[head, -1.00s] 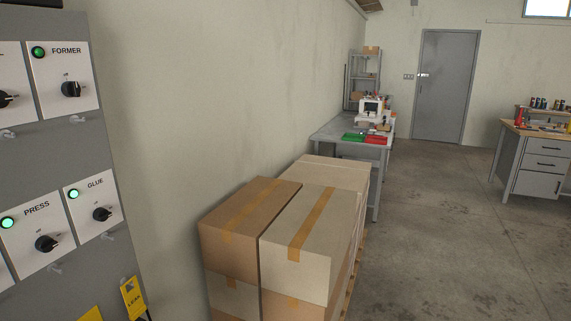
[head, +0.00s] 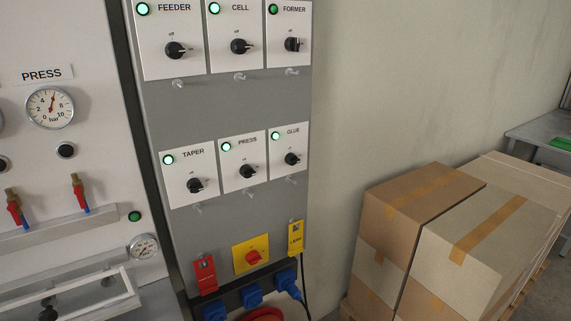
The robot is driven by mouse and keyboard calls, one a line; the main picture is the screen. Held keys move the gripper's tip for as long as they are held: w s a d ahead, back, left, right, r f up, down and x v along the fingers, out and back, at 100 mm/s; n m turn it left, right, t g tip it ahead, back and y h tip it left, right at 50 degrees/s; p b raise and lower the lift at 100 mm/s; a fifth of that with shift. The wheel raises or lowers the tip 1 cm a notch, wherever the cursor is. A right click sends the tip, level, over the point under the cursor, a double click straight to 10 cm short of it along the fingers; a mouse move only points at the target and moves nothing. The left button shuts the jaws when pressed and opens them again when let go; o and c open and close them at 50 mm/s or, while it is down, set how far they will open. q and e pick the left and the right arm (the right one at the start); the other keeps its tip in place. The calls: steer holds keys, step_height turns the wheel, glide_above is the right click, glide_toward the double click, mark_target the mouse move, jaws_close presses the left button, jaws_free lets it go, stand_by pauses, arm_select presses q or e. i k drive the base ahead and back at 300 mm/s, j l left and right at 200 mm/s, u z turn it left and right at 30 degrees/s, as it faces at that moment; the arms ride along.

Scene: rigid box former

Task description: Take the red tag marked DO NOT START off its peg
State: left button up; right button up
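A red tag (head: 205,277) hangs at the bottom left of the grey switch panel (head: 225,110), left of a yellow plate with a red rotary switch (head: 253,257). Its lettering is too small to read, and its peg is not clear at this size. A yellow tag (head: 296,238), with small lettering that looks like LEAK, hangs to the right of that switch. Neither of my grippers shows in the head view.
Several labelled switch plates with lamps and knobs fill the panel, with bare pegs such as this one (head: 178,84) below them. Blue plugs (head: 252,297) stick out under the tags. The press cabinet (head: 90,130) stands left; stacked cartons (head: 480,235) stand right.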

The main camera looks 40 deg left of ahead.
mark_target(206, 277)
steer(key=u, duration=1.7)
steer(key=k+j+u, duration=0.1)
steer(key=u, duration=0.4)
